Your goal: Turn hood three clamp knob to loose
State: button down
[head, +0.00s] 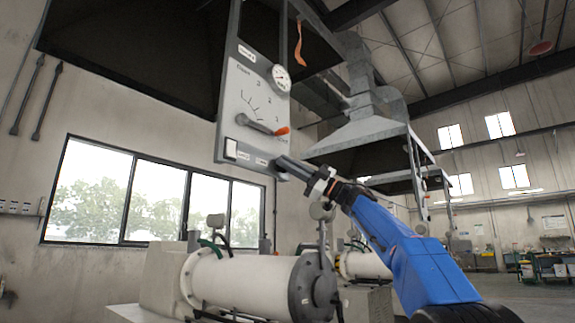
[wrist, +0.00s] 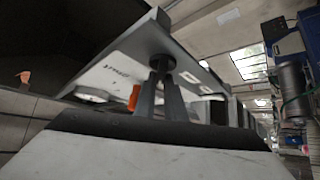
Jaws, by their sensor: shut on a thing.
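A pale grey control panel (head: 240,95) hangs from the hood in the head view, with a printed scale and a lever (head: 256,126) with an orange tip (head: 283,131). My gripper (head: 279,163) is at the panel's lower right corner. In the wrist view, its two dark fingers (wrist: 163,88) are shut on a small dark clamp knob (wrist: 162,63) on the panel face. The lever's orange tip (wrist: 134,97) is just left of the fingers. I cannot read the knob's setting.
A round gauge (head: 280,78) is on the panel's right edge, and a white switch plate (head: 231,149) is at its lower left. An orange strip (head: 299,42) hangs above. A white cylindrical mill (head: 245,282) stands below the panel. Another hood (head: 362,135) is behind.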

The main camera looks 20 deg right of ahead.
jog(key=shift+f+n+g+h, duration=0.1)
jog(key=shift+n+g+h, duration=0.4)
jog(key=shift+n+g, duration=1.25)
jog(key=shift+n, duration=0.85)
jog(key=c, duration=1.8)
grip_release()
jog(key=v, duration=1.7)
jog(key=shift+d+r, duration=0.2)
jog(key=shift+d, duration=0.1)
jog(key=shift+o, duration=0.2)
